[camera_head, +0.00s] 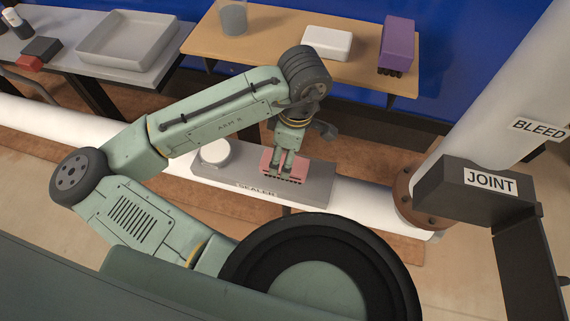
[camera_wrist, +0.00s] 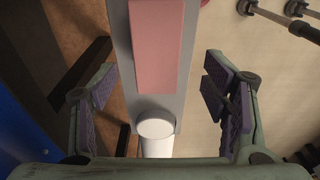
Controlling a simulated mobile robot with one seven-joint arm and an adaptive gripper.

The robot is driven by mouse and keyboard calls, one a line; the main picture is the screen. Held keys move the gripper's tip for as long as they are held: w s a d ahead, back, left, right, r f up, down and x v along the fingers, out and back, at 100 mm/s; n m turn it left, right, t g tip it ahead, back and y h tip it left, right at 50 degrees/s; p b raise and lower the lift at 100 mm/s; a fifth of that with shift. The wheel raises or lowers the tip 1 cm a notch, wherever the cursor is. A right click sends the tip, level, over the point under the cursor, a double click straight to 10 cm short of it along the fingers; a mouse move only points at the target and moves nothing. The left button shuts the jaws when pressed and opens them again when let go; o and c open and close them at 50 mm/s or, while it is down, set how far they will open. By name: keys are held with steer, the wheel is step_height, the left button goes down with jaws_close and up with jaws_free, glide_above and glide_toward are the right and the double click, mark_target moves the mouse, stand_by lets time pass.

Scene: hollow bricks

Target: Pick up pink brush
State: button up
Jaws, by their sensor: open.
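The pink brush (camera_head: 298,168) lies on the grey shelf marked SEALER (camera_head: 318,187), with its dark bristles facing the front edge. In the wrist view the pink brush (camera_wrist: 157,45) shows as a long pink block in the upper middle, cut off by the top edge. My gripper (camera_head: 282,166) is over the brush in the head view and hides part of it. In the wrist view my gripper (camera_wrist: 158,98) is open, its purple-padded fingers wide apart on either side of the shelf. I cannot tell the exact height of the fingertips above the brush.
A white round-topped container (camera_head: 215,153) stands left of the brush on the same shelf. A large white pipe (camera_head: 355,203) runs beneath the shelf. The wooden table (camera_head: 270,40) behind holds a purple brush (camera_head: 398,45), a white box (camera_head: 327,42) and a glass (camera_head: 232,18).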

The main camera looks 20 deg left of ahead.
steer(key=shift+w+a+f, duration=0.1)
steer(key=shift+f, duration=1.3)
steer(key=shift+w+a+f, duration=0.1)
steer(key=shift+f, duration=1.25)
steer(key=shift+c, duration=0.4)
steer(key=c, duration=1.2)
